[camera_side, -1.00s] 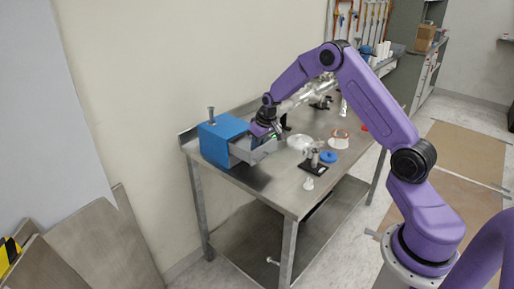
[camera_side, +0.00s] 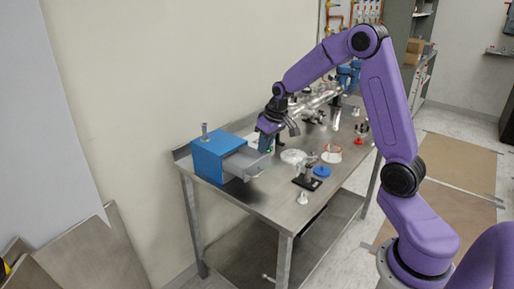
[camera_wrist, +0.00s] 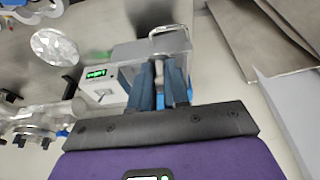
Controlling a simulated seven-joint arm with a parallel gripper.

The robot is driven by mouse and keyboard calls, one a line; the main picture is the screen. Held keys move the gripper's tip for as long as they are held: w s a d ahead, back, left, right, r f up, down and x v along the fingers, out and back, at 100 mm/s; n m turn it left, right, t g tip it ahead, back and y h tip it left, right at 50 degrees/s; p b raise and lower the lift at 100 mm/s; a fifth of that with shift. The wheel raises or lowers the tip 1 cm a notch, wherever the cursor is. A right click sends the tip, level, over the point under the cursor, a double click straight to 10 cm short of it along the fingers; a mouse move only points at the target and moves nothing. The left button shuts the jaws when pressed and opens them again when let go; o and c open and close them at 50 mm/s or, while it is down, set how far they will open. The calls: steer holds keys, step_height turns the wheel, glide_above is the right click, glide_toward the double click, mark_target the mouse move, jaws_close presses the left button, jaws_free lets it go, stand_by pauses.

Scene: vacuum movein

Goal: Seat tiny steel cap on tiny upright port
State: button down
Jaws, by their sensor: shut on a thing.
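My gripper (camera_side: 268,147) hangs at the right of the blue box's drawer, above the table. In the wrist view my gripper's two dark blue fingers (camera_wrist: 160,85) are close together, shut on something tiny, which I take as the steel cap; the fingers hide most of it. A metal fitting (camera_side: 309,172) stands on a black base right of the drawer, apart from my gripper. A small metal post (camera_side: 204,130) stands upright on the blue box. I cannot tell which of these is the port.
The blue box (camera_side: 207,162) has its grey drawer (camera_side: 246,163) pulled out. A blue disc (camera_side: 321,171), a foil-like disc (camera_side: 292,156) and a red-rimmed dish (camera_side: 331,154) lie on the table. Metal piping runs behind. The table's front left (camera_side: 262,200) is clear.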

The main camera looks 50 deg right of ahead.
steer(key=s+a+r, duration=0.1)
steer(key=s+r, duration=0.1)
steer(key=s, duration=0.3)
steer(key=s+d+f+m+h, duration=0.1)
steer(key=s+d+f+m, duration=0.15)
steer(key=d, duration=0.65)
steer(key=s+d+f+m+h, duration=0.15)
steer(key=d+m, duration=0.25)
steer(key=d, duration=0.4)
steer(key=shift+y, duration=0.35)
steer(key=shift+s+a+f+x, duration=0.1)
steer(key=shift+s+a+x, duration=0.1)
steer(key=shift+x, duration=0.85)
steer(key=shift+s+a+f+x, duration=0.1)
steer(key=shift+s+x, duration=0.05)
steer(key=shift+x, duration=0.95)
steer(key=shift+s+a+f+x, duration=0.1)
steer(key=shift+s+x, duration=0.1)
steer(key=shift+x, duration=0.85)
steer(key=shift+f, duration=0.55)
steer(key=c, duration=1)
jaws_free()
steer(key=shift+c, duration=0.2)
steer(key=shift+r, duration=0.1)
steer(key=v, duration=1.7)
steer(key=shift+w+r, duration=0.3)
steer(key=shift+n, duration=0.25)
